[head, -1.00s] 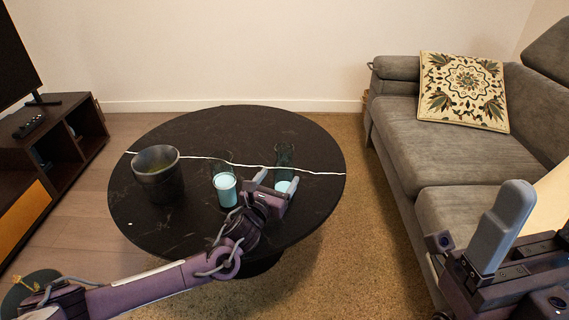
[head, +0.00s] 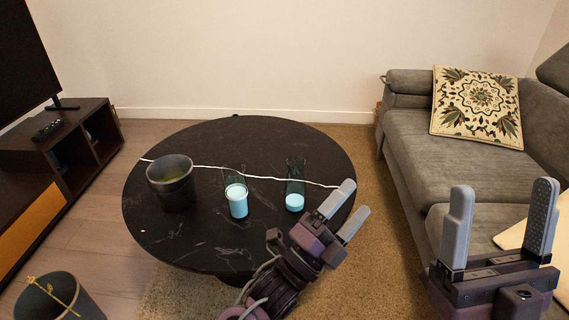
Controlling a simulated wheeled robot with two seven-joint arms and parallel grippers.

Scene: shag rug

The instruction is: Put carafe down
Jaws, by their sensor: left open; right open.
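Two clear glass vessels with pale blue contents stand upright on the round black table (head: 185,240) in the head view. The left one (head: 236,190) and the right one (head: 296,186) both look like carafes or tall glasses; I cannot tell which is the task's carafe. My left gripper (head: 346,208) is open and empty at the table's right front edge, to the right of and nearer than the right vessel, apart from it. My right gripper (head: 502,225) is open and empty in front of the sofa, fingers pointing up.
A dark pot (head: 172,185) stands on the table's left part. A grey sofa (head: 440,165) with a patterned cushion (head: 477,110) is at the right. A TV cabinet (head: 60,160) is at the left. Another dark container (head: 55,298) is at the lower left.

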